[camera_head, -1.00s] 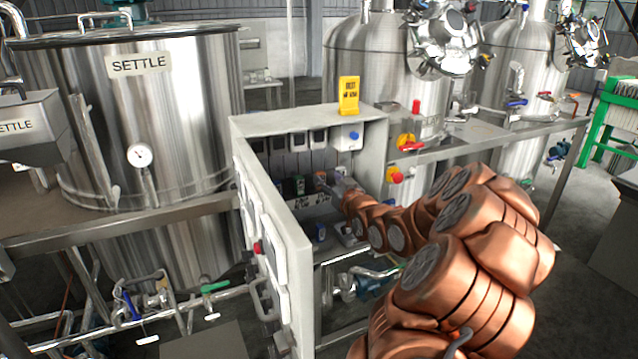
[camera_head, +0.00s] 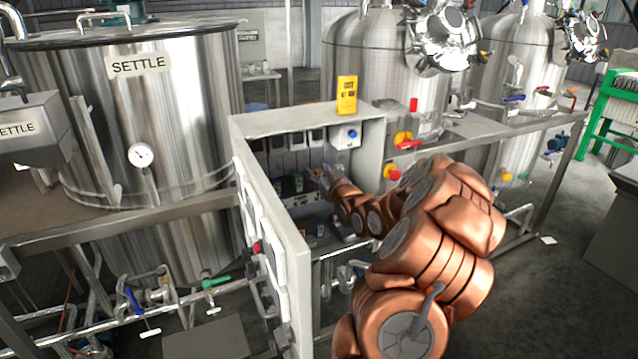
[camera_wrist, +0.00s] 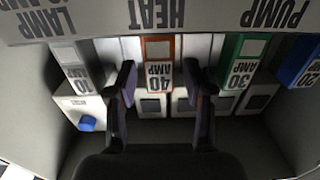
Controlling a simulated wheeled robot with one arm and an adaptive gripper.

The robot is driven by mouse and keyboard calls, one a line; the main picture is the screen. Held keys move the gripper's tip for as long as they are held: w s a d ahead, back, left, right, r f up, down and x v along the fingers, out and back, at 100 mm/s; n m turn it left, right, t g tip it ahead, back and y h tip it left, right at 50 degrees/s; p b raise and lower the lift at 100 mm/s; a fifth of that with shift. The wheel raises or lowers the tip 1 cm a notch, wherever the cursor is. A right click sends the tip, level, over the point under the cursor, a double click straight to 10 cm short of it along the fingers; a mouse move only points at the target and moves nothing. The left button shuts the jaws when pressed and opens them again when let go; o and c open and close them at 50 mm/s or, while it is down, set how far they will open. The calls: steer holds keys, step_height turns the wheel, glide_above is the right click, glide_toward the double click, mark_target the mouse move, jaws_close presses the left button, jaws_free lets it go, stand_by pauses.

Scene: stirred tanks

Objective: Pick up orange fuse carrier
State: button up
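The orange fuse carrier (camera_wrist: 159,50) shows in the wrist view as an orange frame with a white face marked 40 AMP. It sits in the row beside the HEAT label (camera_wrist: 163,14). My gripper (camera_wrist: 160,77) is open, with one dark finger on each side of the carrier's lower part in the picture. I cannot tell whether the fingers touch it. In the head view my gripper (camera_head: 324,178) reaches into the grey cabinet (camera_head: 308,120), and I cannot make out the orange carrier there.
A grey 10 AMP carrier (camera_wrist: 80,70) stands left of the orange one. A green 30 AMP carrier (camera_wrist: 237,60) stands to its right, close to the right finger, with a blue carrier (camera_wrist: 298,62) beyond. The cabinet's open door (camera_head: 275,235) stands left of my arm.

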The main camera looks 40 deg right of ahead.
jaws_close()
steer(key=shift+r, duration=0.15)
stand_by(0.4)
